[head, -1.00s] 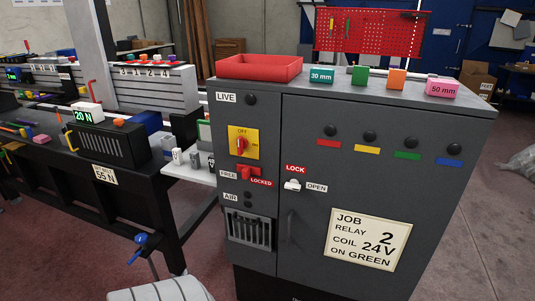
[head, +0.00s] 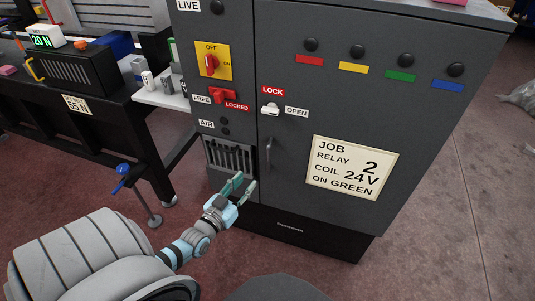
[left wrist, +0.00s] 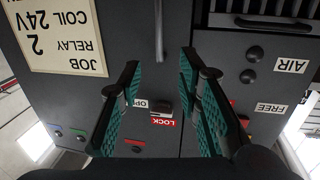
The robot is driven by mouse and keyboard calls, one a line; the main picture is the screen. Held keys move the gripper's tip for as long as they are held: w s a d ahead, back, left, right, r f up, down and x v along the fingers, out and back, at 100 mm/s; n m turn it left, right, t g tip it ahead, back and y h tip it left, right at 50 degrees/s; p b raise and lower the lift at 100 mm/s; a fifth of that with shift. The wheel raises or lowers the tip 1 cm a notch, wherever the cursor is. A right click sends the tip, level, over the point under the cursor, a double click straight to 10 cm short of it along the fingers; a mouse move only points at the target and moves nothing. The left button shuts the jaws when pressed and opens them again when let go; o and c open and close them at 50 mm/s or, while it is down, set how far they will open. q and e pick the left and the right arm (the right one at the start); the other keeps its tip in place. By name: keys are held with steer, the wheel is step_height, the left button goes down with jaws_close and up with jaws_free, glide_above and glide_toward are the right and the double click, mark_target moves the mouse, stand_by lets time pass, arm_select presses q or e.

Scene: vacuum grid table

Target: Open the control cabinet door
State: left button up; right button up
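The grey control cabinet (head: 290,60) fills the middle of the head view, and its door (head: 430,110) is shut. The dark vertical door handle (head: 268,152) is near the door's left edge; it also shows at the top of the left wrist view (left wrist: 159,30). A white latch (head: 270,109) sits between the LOCK and OPEN labels; it is partly seen between the fingers in the left wrist view (left wrist: 160,106). My left gripper (head: 243,184) is open and empty, below and left of the handle, in front of the vent slots. My right gripper is out of view.
A red switch (head: 222,96) at FREE/LOCKED and a yellow rotary switch panel (head: 225,62) are on the left column. A JOB card (head: 352,168) is on the door. A workbench (head: 80,110) stands at left.

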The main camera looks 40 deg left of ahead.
arm_select(q)
steer(key=w+a+r+b, duration=0.1)
steer(key=w+b, duration=0.6)
steer(key=w, duration=0.7)
steer(key=shift+w+a, duration=0.3)
steer(key=shift+a, duration=0.25)
jaws_close()
